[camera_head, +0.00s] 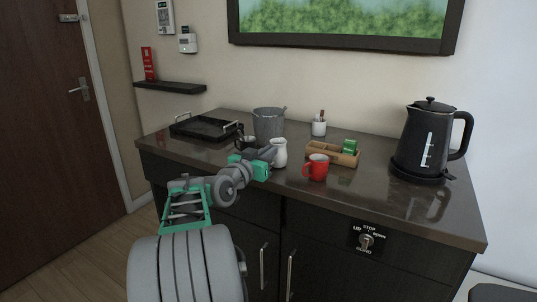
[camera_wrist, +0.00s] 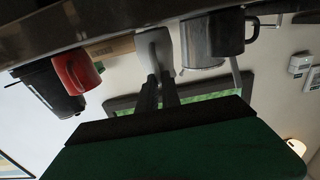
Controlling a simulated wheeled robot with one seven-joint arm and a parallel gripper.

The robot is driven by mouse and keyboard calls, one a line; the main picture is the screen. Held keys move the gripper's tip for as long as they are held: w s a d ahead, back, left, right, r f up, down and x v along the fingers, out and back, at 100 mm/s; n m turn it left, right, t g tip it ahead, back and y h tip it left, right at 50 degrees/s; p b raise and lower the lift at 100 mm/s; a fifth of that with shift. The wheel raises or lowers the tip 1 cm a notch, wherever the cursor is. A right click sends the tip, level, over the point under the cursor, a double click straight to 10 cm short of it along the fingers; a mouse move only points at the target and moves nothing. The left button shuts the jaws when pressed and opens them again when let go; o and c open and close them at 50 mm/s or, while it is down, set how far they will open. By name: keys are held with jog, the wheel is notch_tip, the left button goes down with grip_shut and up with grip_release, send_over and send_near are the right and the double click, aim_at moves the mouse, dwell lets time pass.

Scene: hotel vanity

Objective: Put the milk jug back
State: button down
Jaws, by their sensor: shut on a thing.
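The white milk jug (camera_head: 280,152) is upright at the counter's front middle, just left of the red mug (camera_head: 318,167). My gripper (camera_head: 271,154) reaches it from the left and is shut on it. In the wrist view, which is upside down, the milk jug (camera_wrist: 154,45) shows at the tips of my gripper's fingers (camera_wrist: 158,82). The jug looks at or very near the counter top; I cannot tell if it touches.
A wooden box (camera_head: 333,153) with a green item stands behind the red mug. A grey bucket (camera_head: 269,124), a dark cup (camera_head: 245,142) and a black tray (camera_head: 198,129) are to the left. A black kettle (camera_head: 425,140) stands right. The right front counter is clear.

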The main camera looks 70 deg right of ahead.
jog(key=shift+f, duration=0.15)
jog(key=c, duration=1.5)
grip_release()
jog(key=shift+c, duration=0.2)
